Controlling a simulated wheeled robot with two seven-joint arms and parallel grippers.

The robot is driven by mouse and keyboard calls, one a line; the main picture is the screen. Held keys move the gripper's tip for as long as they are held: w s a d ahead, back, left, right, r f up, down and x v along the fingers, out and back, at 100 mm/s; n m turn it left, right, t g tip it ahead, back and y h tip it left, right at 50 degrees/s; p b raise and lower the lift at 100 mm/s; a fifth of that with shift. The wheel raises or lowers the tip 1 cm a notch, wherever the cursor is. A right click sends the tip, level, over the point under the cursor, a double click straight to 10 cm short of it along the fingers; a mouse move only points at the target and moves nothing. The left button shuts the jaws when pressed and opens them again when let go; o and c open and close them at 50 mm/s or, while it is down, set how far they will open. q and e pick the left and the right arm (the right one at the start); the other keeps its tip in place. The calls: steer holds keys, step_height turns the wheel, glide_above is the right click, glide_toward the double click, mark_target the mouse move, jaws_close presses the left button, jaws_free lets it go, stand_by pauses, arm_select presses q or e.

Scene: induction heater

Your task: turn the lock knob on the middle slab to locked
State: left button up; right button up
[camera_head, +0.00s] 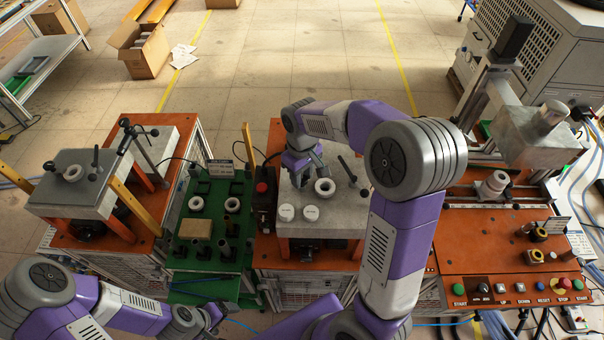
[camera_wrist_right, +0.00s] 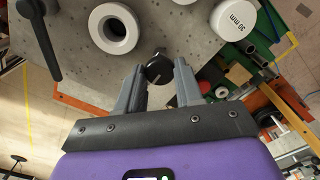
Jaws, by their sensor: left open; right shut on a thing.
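The middle slab (camera_head: 345,212) is a grey plate on an orange-topped stand. Its lock knob (camera_wrist_right: 158,70) is small, round and black with a pale line on its face. My right gripper (camera_head: 301,180) is over the far left part of the slab. In the right wrist view its fingers (camera_wrist_right: 159,84) are shut on the knob, one on each side. The knob is hidden by my gripper in the head view. My left gripper (camera_head: 214,316) is open and empty at the bottom, well away from the slab.
A green fixture table (camera_head: 207,262) stands left; an orange control bench (camera_head: 480,250) stands right.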

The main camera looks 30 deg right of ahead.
steer(key=shift+m, duration=0.3)
steer(key=m, duration=0.3)
steer(key=shift+m, duration=0.4)
steer(key=m, duration=0.4)
steer(key=shift+m+p, duration=0.3)
steer(key=m, duration=0.4)
steer(key=shift+p, duration=0.35)
steer(key=m+p, duration=0.1)
steer(key=m, duration=0.3)
steer(key=shift+m, duration=0.6)
steer(key=o, duration=1)
steer(key=shift+o, duration=0.2)
steer(key=shift+r, duration=0.1)
